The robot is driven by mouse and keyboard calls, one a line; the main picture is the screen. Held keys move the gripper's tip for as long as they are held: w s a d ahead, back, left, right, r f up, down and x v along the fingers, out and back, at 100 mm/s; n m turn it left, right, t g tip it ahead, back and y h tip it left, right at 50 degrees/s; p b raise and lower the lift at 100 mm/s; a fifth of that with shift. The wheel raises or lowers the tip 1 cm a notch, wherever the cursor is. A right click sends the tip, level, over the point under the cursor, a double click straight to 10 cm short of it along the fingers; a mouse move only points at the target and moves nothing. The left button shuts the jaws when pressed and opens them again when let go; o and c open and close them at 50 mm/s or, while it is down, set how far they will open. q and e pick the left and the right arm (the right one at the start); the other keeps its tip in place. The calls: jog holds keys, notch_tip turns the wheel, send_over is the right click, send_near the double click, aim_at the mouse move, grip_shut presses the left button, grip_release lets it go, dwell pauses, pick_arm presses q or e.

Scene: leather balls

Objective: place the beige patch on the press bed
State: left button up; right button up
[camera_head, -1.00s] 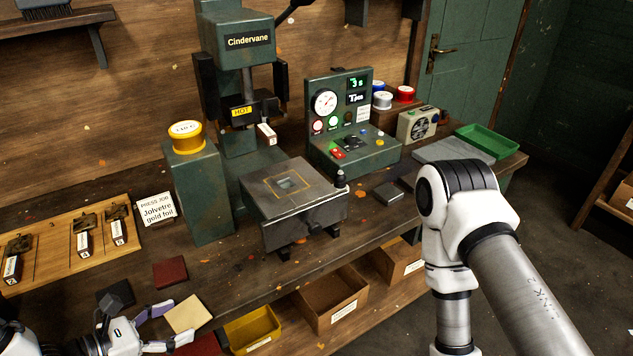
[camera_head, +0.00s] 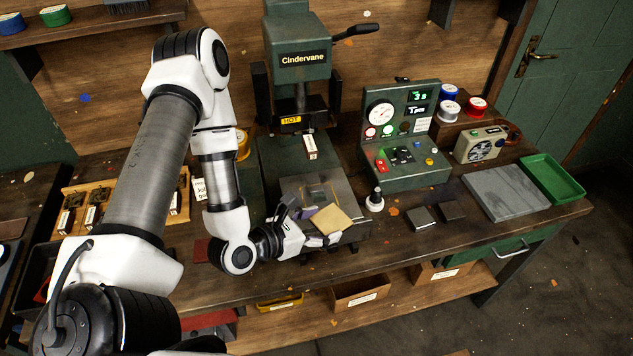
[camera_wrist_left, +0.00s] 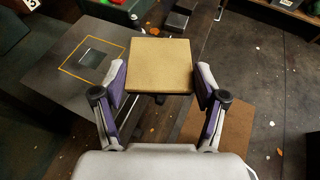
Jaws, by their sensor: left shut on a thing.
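The beige patch (camera_head: 331,220) is a flat square held between the fingers of my left gripper (camera_head: 320,226). In the left wrist view, the patch (camera_wrist_left: 160,65) sits between the purple-padded fingers (camera_wrist_left: 160,85), which are shut on its two sides. The grey press bed (camera_head: 342,190) is under the green press. In the wrist view, the press bed (camera_wrist_left: 50,85) lies to the left of the patch and shows a yellow outline around a small grey square. The patch is at the bed's front right edge, apart from the outline. My right gripper is out of view.
The green press (camera_head: 297,58) with its hot head stands above the bed. The control box (camera_head: 405,140) is to the right. A dark knob on a white base (camera_head: 375,200) stands beside the bed. A green tray (camera_head: 552,178) is at the far right.

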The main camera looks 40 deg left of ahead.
aim_at(310, 202)
pick_arm(q)
jog(key=w+a+b, duration=0.1)
jog(key=b, duration=0.2)
jog(key=w+a+f+b, duration=0.1)
jog(key=w+a+b, duration=0.1)
jog(key=b, duration=0.1)
jog(key=w+a+b, duration=0.2)
jog(key=b, duration=0.1)
jog(key=shift+w+a+f, duration=0.1)
jog(key=shift+w+f, duration=0.05)
jog(key=shift+f, duration=0.1)
jog(key=shift+w+a+r+p, duration=0.45)
jog(key=shift+a+r+p, duration=0.1)
jog(key=shift+a+p, duration=0.25)
jog(key=w+a, duration=0.2)
jog(key=shift+w+a+f+p, duration=0.25)
jog(key=shift+w+f+p, duration=0.1)
jog(key=shift+f+p, duration=0.05)
notch_tip(310, 202, down, 3)
jog(key=shift+s+d+f+b, duration=0.1)
jog(key=shift+s+f+b, duration=0.1)
jog(key=shift+b, duration=0.15)
jog(key=shift+w+f, duration=0.15)
jog(key=shift+f, duration=0.05)
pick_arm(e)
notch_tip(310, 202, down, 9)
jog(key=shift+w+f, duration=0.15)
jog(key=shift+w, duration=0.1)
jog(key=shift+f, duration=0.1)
